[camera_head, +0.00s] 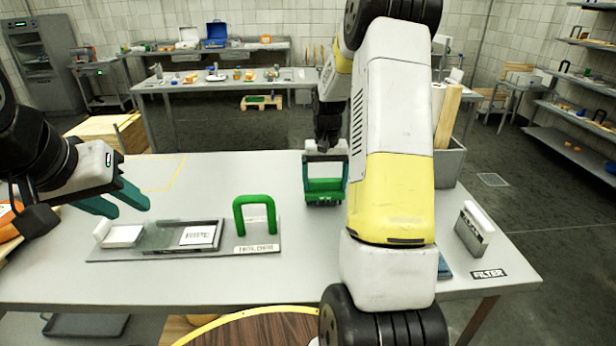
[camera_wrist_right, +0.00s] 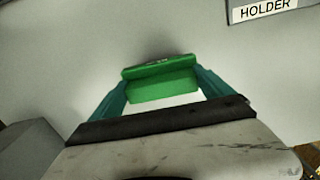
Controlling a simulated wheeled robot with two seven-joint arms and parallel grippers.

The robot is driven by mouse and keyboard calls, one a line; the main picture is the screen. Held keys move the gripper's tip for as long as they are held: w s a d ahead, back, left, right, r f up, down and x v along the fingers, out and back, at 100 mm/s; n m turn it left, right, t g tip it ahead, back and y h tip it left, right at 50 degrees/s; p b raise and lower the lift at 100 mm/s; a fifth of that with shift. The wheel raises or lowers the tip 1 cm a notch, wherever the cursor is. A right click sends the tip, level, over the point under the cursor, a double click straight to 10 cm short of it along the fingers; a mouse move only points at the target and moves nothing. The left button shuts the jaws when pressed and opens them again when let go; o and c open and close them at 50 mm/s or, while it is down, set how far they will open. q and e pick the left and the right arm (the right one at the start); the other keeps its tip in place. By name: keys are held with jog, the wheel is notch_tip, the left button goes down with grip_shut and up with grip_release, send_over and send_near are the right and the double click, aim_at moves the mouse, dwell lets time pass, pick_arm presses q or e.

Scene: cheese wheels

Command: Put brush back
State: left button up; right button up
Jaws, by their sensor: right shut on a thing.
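My right gripper (camera_head: 325,180) is shut on a green brush (camera_head: 324,190), at or just above the table top beyond the holder. In the right wrist view the brush (camera_wrist_right: 160,82) sits between the teal fingers of the gripper (camera_wrist_right: 160,95). The green arch-shaped holder (camera_head: 255,214) stands on a grey base plate marked HOLDER, left of and nearer than the brush. My left gripper (camera_head: 122,200) is open and empty above the left part of the table. My right arm covers part of the table to the right of the brush.
A tray marked WIPE (camera_head: 200,236) and a white-handled piece (camera_head: 122,235) share the plate with the holder. A white-handled scraper-like thing (camera_head: 474,230) stands at the right by a FILTER label (camera_head: 489,274). A grey bin (camera_head: 449,165) is behind my right arm. The table's back middle is clear.

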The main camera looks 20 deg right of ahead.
aim_at(325, 181)
jog(key=shift+f, duration=0.55)
jog(key=shift+f, duration=0.15)
jog(key=o, duration=1)
jog(key=shift+o, duration=0.2)
notch_tip(325, 181, up, 12)
jog(key=s+a+r+t, duration=0.2)
jog(key=s+a+r, duration=0.3)
jog(key=s+r, duration=0.15)
jog(key=s+a+r+n+t+y, duration=0.1)
jog(key=s+a, duration=0.3)
jog(key=s, duration=0.5)
jog(key=s+a+r+n+t+y, duration=0.1)
jog(key=s+a+r+n+t, duration=0.1)
jog(key=s+a, duration=0.3)
jog(key=s+t, duration=0.1)
jog(key=s, duration=0.3)
jog(key=shift+s+r, duration=0.25)
jog(key=shift+s, duration=0.15)
